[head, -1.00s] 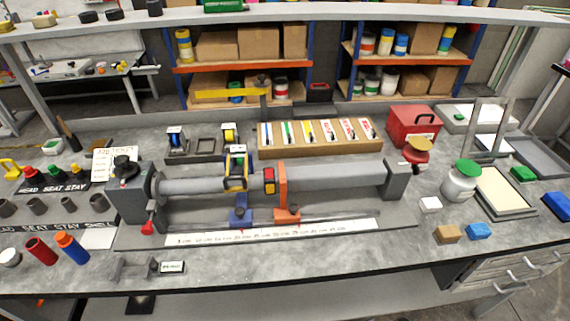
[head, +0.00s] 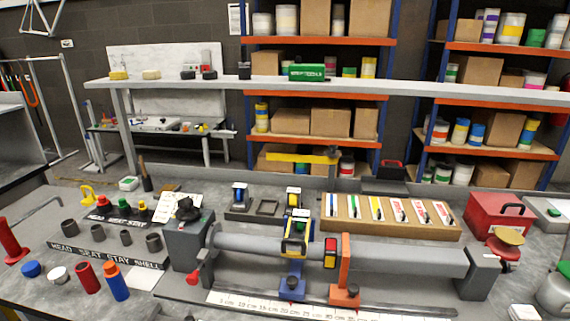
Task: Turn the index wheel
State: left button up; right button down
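A fixture with a long grey tube (head: 400,256) lies across the bench. At its left end is a grey block (head: 188,247) with a dark knob or wheel (head: 187,211) on top; I take this as the index wheel, but its markings are too small to read. A red-ended lever (head: 194,278) sits low beside the block. A blue clamp (head: 292,287) with a yellow and black piece (head: 295,240), and an orange clamp (head: 344,285), stand along the tube. Neither of my grippers is in view.
A label board (head: 107,250) and several dark cups are left of the block, with red and blue cylinders (head: 116,281) in front. A card rack (head: 390,228) stands behind the tube, a red box (head: 497,217) at right. A shelf (head: 420,90) crosses above the bench.

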aim_at(186, 211)
jog(key=z, duration=2.2)
jog(key=k, duration=1)
jog(key=u, duration=1.55)
jog(key=i, duration=0.5)
jog(key=u, duration=0.05)
